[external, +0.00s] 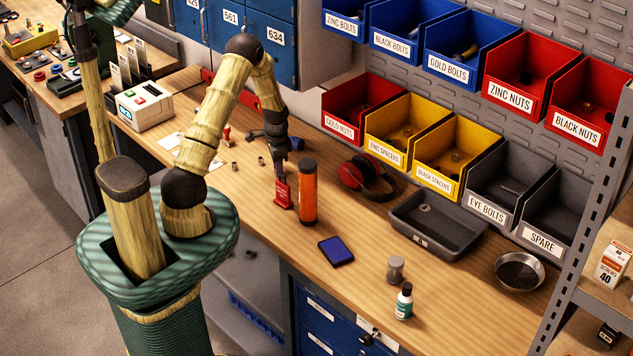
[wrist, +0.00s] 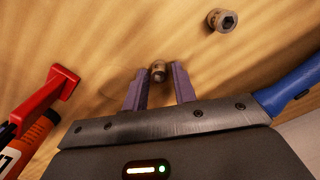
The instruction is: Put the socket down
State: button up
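My gripper (wrist: 158,74) points down at the wooden bench, and its two purple fingers stand on either side of a small metal socket (wrist: 158,70). The socket sits between the fingertips and appears gripped. Whether its underside touches the bench cannot be told. In the external view my gripper (external: 280,168) is low over the bench, just behind a red tool (external: 282,192); the socket between the fingers does not show clearly there. Another, larger-looking socket (wrist: 222,20) stands on the bench at the upper right of the wrist view.
An orange cylinder (external: 307,192) stands close beside the red tool. A blue-handled thing (wrist: 290,92) lies at the right in the wrist view. Red headphones (external: 365,175) and a grey tray (external: 438,225) are further right. Small sockets (external: 235,166) stand left of my gripper.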

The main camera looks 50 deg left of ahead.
jog(key=shift+o, duration=0.5)
jog(key=shift+r, duration=0.25)
notch_tip(320, 180, up, 12)
jog(key=b, duration=0.3)
jog(key=shift+f, duration=0.1)
dwell(0.3)
jog(key=s+d+r+n+t, duration=0.1)
jog(key=s+d+r+n, duration=0.1)
jog(key=s+d, duration=0.5)
jog(key=s+d+r+n+t, duration=0.1)
jog(key=s+d+n, duration=0.3)
jog(key=s+d, duration=0.4)
jog(key=shift+s+d+r+t, duration=0.3)
jog(key=shift+d+r, duration=0.35)
jog(key=shift+r, duration=0.25)
jog(key=shift+o, duration=0.4)
